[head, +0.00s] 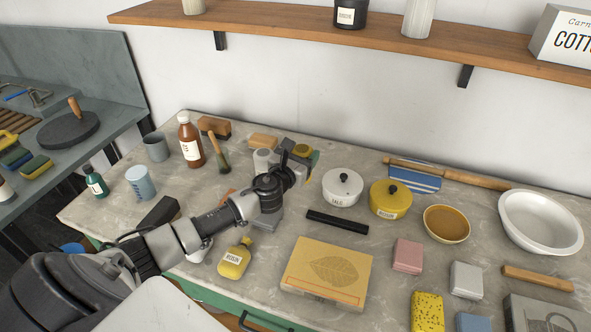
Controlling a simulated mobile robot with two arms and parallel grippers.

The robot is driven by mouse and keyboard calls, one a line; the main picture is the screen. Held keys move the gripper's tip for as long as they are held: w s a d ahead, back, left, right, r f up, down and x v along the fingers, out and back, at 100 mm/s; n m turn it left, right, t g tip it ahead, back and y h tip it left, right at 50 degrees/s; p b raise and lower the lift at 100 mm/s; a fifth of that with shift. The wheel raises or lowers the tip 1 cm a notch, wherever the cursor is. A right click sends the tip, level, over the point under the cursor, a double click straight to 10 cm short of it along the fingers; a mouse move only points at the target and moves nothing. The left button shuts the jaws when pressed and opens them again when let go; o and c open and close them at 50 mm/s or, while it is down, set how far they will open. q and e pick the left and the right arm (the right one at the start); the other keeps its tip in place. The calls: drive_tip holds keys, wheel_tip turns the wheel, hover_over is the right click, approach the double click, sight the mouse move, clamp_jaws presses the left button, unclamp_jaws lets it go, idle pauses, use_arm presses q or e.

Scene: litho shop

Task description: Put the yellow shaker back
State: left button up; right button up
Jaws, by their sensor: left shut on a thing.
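My left arm reaches from the lower left over the worktop. Its gripper (298,152) is at the back middle, shut on a yellow thing (303,149), which I take for the yellow shaker. Only a small yellow patch of it shows past the jaws. The gripper hides the rest, so I cannot tell whether it touches the worktop. A yellow bottle labelled ROSIN (234,260) stands apart, nearer the front edge, beside my forearm. My right gripper is not in view.
Right of the gripper are a white lidded pot (342,188), a yellow lidded pot (390,201) and a bowl (447,223). A brown bottle (190,141) and a brush (219,152) stand left. A wooden shelf (280,22) runs along the wall above.

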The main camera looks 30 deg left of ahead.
use_arm(q)
drive_tip(key=shift+s+a+f, duration=0.15)
drive_tip(key=shift+a+f, duration=0.45)
drive_tip(key=shift+a, duration=0.25)
wheel_tip(320, 180, down, 3)
drive_tip(key=shift+f+b, duration=0.2)
drive_tip(key=shift+b, duration=0.75)
drive_tip(key=shift+f, duration=0.35)
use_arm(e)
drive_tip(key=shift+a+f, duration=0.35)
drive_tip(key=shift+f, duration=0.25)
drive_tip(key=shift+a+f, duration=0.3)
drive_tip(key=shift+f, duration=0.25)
use_arm(q)
drive_tip(key=shift+r, duration=0.1)
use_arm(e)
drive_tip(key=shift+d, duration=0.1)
use_arm(q)
drive_tip(key=shift+f, duration=0.25)
drive_tip(key=o, duration=0.9)
drive_tip(key=shift+o, duration=0.2)
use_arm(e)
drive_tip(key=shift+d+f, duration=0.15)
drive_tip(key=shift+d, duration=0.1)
use_arm(q)
drive_tip(key=shift+r, duration=0.1)
